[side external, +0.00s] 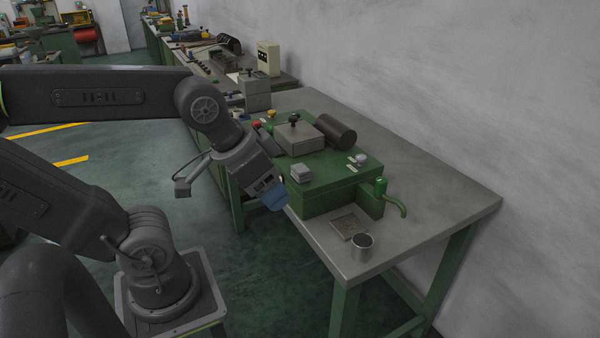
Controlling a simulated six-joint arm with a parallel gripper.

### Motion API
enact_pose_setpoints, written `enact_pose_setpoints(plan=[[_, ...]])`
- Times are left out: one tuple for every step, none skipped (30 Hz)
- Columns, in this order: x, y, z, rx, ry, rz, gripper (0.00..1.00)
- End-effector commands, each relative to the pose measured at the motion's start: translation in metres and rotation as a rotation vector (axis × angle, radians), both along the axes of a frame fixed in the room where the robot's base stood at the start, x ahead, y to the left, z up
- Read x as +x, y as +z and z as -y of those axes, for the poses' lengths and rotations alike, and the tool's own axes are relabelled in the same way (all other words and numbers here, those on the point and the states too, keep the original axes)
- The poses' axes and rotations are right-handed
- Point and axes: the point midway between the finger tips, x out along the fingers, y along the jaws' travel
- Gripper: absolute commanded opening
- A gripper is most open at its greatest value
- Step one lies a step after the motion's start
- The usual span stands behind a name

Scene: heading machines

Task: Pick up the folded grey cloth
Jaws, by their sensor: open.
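A small light-grey layered bundle (300,173), which looks like the folded grey cloth, lies on the near left part of the top of the green machine (325,201). It is small here, so its folds are hard to make out. My gripper (277,200) points down and right, just left of the green machine and beside its near left edge. Its blue end is apart from the bundle in the picture. It is open, and I see nothing held in it. The gap between its fingers is not clearly visible from this side.
A metal cup (362,246) and flat speckled piece (347,227) lie on the bench (440,212). The bench's right side is clear.

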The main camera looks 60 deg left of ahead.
Motion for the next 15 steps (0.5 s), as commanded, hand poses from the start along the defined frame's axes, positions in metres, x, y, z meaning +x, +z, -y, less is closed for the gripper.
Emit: enact_pose_setpoints(plan=[[0.0,0.0,0.0,0.0,0.0,0.0,0.61],[0.0,0.0,0.0,0.0,0.0,0.0,0.64],[0.0,0.0,0.0,0.0,0.0,0.0,0.68],[0.0,0.0,0.0,0.0,0.0,0.0,0.68],[0.0,0.0,0.0,0.0,0.0,0.0,0.68],[0.0,0.0,0.0,0.0,0.0,0.0,0.68],[0.0,0.0,0.0,0.0,0.0,0.0,0.68],[0.0,0.0,0.0,0.0,0.0,0.0,0.68],[0.0,0.0,0.0,0.0,0.0,0.0,0.68],[0.0,0.0,0.0,-0.001,0.003,-0.001,0.68],[0.001,0.001,-0.001,-0.002,0.01,-0.003,0.68],[0.004,0.002,-0.002,-0.005,0.029,-0.008,0.68],[0.007,0.003,-0.004,-0.008,0.051,-0.015,0.68],[0.011,0.005,-0.007,-0.013,0.082,-0.025,0.68],[0.018,0.007,-0.011,-0.023,0.136,-0.04,0.68]])
